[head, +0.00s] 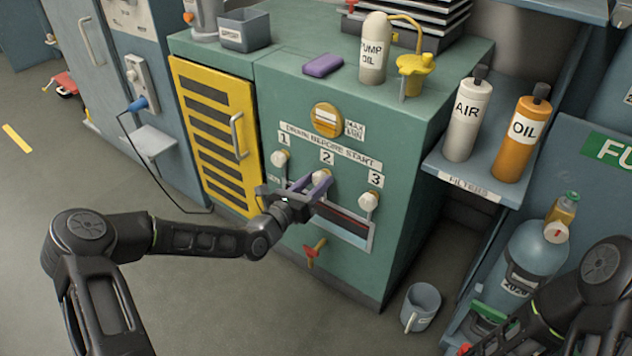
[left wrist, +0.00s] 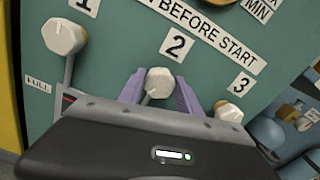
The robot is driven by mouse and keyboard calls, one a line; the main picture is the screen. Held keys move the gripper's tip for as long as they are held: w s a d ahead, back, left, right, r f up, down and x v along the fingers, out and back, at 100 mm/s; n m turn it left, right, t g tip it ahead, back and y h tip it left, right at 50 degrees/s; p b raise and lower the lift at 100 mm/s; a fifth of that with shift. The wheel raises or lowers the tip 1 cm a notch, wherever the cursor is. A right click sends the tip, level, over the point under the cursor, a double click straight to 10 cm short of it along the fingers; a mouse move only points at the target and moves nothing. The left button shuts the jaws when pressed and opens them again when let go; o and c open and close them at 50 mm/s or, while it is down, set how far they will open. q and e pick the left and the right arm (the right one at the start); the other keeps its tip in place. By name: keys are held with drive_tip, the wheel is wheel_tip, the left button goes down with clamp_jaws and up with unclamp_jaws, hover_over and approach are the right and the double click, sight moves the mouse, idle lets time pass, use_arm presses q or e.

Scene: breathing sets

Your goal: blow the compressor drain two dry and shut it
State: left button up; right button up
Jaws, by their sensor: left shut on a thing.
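The compressor is a green cabinet (head: 400,150) with three white drain knobs under the label DRAIN BEFORE START. Drain knob two (head: 321,177) sits below the number 2, and it also shows in the left wrist view (left wrist: 159,82). My left gripper (head: 310,185) has its purple fingers closed on either side of this knob, partly hiding it in the head view. Drain knob one (head: 280,158) is to the left and drain knob three (head: 369,201) to the right. A dark line on knob two is visible in the left wrist view. My right gripper is not in view.
A red-handled valve (head: 315,252) sticks out low on the cabinet front. A yellow vented door (head: 217,135) stands left. AIR (head: 467,120) and OIL (head: 522,140) bottles stand on a shelf at right. A grey mug (head: 421,306) is on the floor.

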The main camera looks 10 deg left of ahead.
use_arm(q)
clamp_jaws()
